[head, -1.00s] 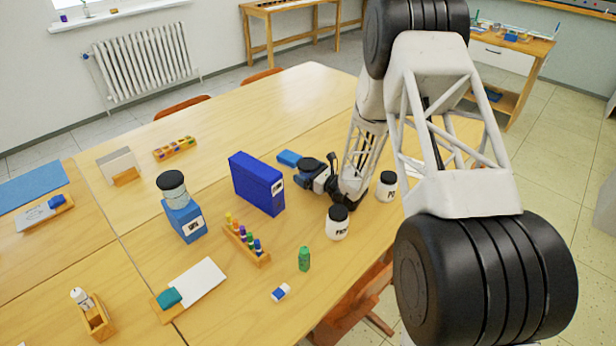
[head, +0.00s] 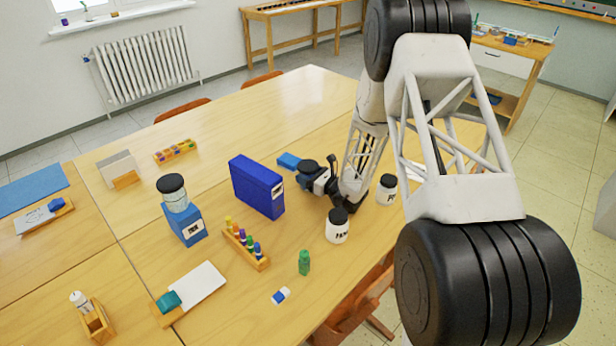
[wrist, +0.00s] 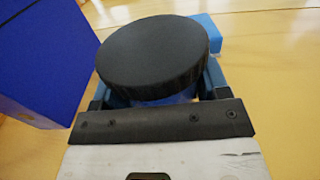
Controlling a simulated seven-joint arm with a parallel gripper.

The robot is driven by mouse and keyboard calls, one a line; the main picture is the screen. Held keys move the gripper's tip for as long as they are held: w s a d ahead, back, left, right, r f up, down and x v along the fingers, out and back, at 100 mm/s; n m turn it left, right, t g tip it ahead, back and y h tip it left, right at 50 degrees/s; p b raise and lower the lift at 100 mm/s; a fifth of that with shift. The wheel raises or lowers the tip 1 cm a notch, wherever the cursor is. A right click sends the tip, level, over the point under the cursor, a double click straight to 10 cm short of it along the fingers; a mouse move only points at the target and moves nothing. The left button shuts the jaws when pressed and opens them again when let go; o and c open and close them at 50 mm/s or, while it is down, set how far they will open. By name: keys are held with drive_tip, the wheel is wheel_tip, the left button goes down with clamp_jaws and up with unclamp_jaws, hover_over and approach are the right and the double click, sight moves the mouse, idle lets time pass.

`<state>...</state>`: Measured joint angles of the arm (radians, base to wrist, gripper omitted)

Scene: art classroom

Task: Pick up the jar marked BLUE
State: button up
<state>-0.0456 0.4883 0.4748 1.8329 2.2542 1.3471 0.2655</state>
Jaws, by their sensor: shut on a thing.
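My gripper (head: 304,177) is in the middle of the table, just right of the upright blue box. It is shut on a jar with a wide black lid (wrist: 152,50). In the wrist view a blue finger shows on each side of the jar, and a little bluish body shows below the lid. The jar's label is hidden, so I cannot read its marking. In the head view its black lid (head: 308,166) shows at the gripper. I cannot tell whether the jar touches the table.
The blue box (head: 256,186) stands close left of my gripper; a blue block (head: 289,160) lies behind. Two white jars with black lids, one nearer (head: 337,231) and one right (head: 385,192), stand close by. A marker rack (head: 246,248) and green bottle (head: 304,263) are in front.

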drive_tip(key=shift+r, duration=4.75)
